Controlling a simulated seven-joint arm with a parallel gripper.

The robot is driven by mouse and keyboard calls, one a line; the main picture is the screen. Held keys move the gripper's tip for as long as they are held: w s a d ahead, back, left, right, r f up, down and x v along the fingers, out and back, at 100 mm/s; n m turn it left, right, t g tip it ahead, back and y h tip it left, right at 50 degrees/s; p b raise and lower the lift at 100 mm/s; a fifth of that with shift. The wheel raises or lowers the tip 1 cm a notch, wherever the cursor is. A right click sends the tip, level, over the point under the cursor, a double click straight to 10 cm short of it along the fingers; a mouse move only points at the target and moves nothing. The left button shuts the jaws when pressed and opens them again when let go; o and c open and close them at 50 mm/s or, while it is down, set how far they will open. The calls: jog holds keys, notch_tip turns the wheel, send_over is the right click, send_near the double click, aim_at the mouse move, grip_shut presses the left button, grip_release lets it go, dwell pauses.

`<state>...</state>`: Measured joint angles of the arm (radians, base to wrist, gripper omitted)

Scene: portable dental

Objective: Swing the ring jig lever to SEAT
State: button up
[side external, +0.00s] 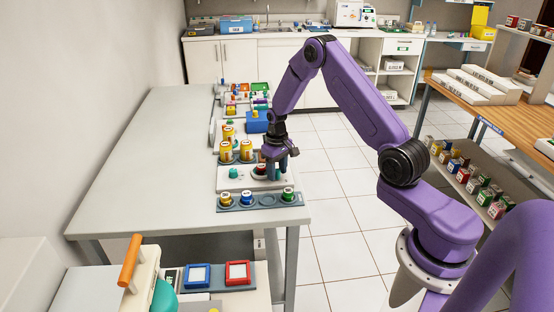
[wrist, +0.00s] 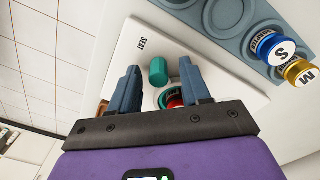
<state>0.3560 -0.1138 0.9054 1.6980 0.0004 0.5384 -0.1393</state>
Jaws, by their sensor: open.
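The ring jig is a white plate (wrist: 132,45) printed SEAT near one edge; it also lies on the table in the side view (side external: 226,184). A red round part in a teal ring (wrist: 170,97) sits nearer my gripper, partly hidden by the fingers. My gripper (wrist: 160,68) is open and empty, pointing down over the plate's right part in the side view (side external: 276,174). I cannot tell which part is the lever.
A grey-blue tray (side external: 232,208) with yellow, blue and green-lidded pots stands just in front of the jig. Tall yellow-orange jars (side external: 226,151) stand close behind it. The table's left side (side external: 150,160) is clear; its right edge is near my gripper.

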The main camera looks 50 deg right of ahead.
aim_at(277, 170)
notch_tip(277, 170, up, 17)
jog(key=shift+r, duration=0.15)
dwell(0.4)
jog(key=s+a+r+n, duration=0.2)
jog(key=s+a+n, duration=0.1)
jog(key=s+a, duration=0.5)
jog(key=s+a+r+n, duration=0.2)
jog(key=s+a+n, duration=0.25)
jog(key=a, duration=0.55)
jog(key=s+a+n, duration=0.1)
jog(key=s+n, duration=0.5)
jog(key=s, duration=1.7)
jog(key=shift+a+f, duration=0.25)
jog(key=shift+a, duration=0.1)
